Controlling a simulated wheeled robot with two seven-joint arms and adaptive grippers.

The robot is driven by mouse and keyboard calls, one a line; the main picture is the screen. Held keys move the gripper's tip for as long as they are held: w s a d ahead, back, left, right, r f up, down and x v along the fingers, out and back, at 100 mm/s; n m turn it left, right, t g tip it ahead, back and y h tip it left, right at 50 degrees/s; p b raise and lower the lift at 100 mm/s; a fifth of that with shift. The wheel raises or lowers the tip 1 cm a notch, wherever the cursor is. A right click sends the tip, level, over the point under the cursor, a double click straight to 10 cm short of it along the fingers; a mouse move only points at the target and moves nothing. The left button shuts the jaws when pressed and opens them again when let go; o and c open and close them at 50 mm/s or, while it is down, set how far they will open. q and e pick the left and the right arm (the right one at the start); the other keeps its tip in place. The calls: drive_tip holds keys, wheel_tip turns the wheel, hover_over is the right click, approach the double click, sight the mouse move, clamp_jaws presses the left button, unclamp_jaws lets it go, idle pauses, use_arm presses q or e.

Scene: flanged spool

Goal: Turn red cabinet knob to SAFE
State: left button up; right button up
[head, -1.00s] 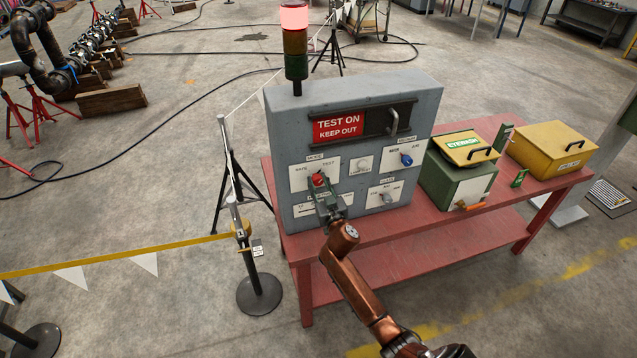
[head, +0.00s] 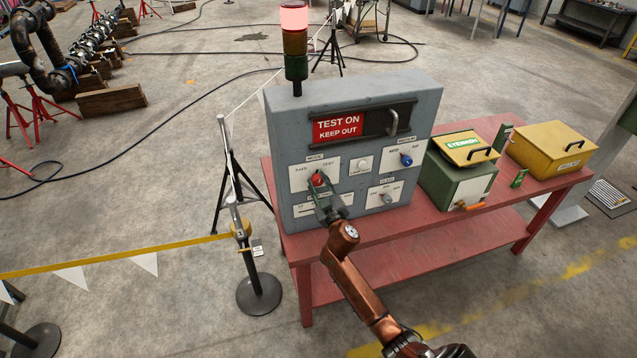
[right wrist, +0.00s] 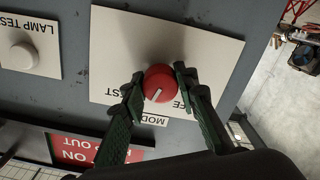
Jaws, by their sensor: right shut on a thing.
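The red knob (head: 316,179) sits on the white MODE plate (head: 329,171) on the front of the grey cabinet (head: 290,130). SAFE is printed left of it and TEST right. My right gripper (head: 321,186) is at the knob, its fingers shut on the knob's sides. The right wrist view is upside down and shows the knob (right wrist: 160,82) between the two green fingertips (right wrist: 157,83). Its white mark points down and slightly left there, towards the TEST side. Part of the TEST and SAFE lettering is hidden by the fingers. My left gripper is not in view.
A red TEST ON, KEEP OUT sign (head: 338,128) and a handle (head: 393,122) are above. A lamp-test button (head: 365,163), a blue knob (head: 406,159) and a grey knob (head: 387,198) are nearby. The stack light (head: 294,18) glows at its top. A belt post (head: 254,270) stands left.

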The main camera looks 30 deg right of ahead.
drive_tip(key=n, duration=0.5)
drive_tip(key=shift+n, duration=0.4)
drive_tip(key=n, duration=0.5)
drive_tip(key=shift+n+p, duration=0.3)
drive_tip(key=shift+p, duration=0.05)
drive_tip(key=o, duration=1.2)
drive_tip(key=shift+c, duration=0.2)
drive_tip(key=shift+s, duration=0.1)
drive_tip(key=v, duration=1.1)
drive_tip(key=shift+s, duration=0.4)
drive_tip(key=shift+a, duration=0.15)
